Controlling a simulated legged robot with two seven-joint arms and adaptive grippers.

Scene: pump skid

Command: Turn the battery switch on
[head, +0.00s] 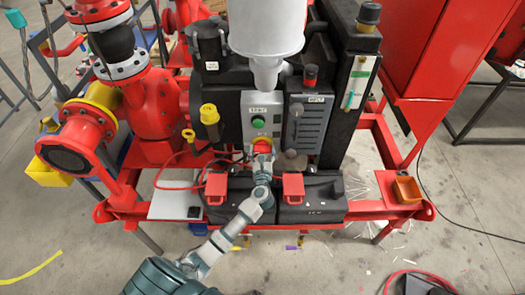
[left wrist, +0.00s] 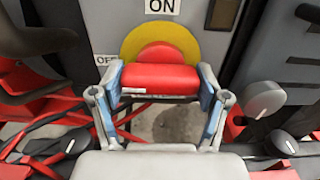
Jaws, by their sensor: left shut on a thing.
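The battery switch has a red handle (left wrist: 160,79) on a round yellow plate (left wrist: 183,35) in the left wrist view. An ON label (left wrist: 162,7) sits above the plate and an OFF label (left wrist: 105,60), partly hidden, is at its left. The handle bar lies level across the view. My left gripper (left wrist: 158,88) has one finger at each end of the bar and is shut on it. In the head view the switch (head: 262,144) shows just beyond my left gripper (head: 262,153), on the grey panel. My right gripper is not in view.
A green button (head: 258,122) is above the switch on the panel. Black batteries with red terminal covers (head: 293,186) stand below. A white tank (head: 266,28) hangs above. Red pipework and valves (head: 150,100) crowd the left, and a red cabinet (head: 430,50) is at the right.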

